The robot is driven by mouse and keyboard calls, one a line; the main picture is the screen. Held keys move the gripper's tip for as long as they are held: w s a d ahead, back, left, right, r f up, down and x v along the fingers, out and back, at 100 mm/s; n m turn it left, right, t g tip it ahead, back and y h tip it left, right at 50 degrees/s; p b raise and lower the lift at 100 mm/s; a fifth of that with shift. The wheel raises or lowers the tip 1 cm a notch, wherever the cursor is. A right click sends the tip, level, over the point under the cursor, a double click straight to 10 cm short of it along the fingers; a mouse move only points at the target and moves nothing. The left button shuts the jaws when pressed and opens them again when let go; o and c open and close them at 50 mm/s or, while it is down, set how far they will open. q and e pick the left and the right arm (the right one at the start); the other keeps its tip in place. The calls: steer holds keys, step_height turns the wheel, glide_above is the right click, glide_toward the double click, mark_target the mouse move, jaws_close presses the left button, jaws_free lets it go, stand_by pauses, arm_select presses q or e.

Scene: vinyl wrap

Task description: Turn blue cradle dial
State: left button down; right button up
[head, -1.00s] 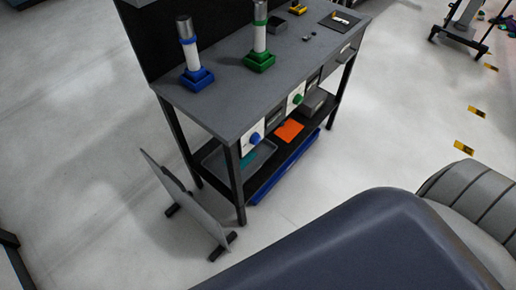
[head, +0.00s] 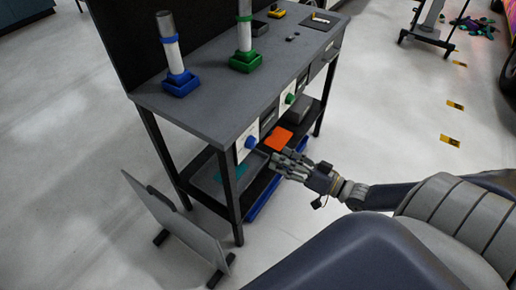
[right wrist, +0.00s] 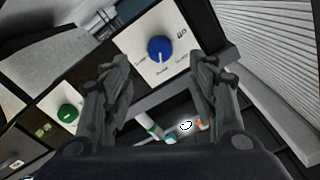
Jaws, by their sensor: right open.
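The blue dial (head: 251,142) sits on a white panel on the front of the workbench, below the tabletop. In the right wrist view the blue dial (right wrist: 160,49) is a round knob with a white pointer line, on a white plate with markings around it. My right gripper (head: 272,164) is open and empty, in front of and slightly below the dial. In the right wrist view its two fingers (right wrist: 160,88) are spread apart, with the dial beyond and between them, not touched. The blue cradle (head: 181,83) holds an upright roll on the tabletop. My left gripper is not in view.
A green cradle (head: 245,62) with a roll stands on the bench, and a green dial (head: 290,98) sits further along its front. An orange item (head: 278,139) lies on the lower shelf. A grey leaning panel (head: 178,222) stands on the floor near the bench's left end.

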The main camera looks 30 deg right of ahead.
mark_target(254, 145)
steer(key=x, duration=0.9)
steer(key=shift+w, duration=0.1)
steer(key=c, duration=1.1)
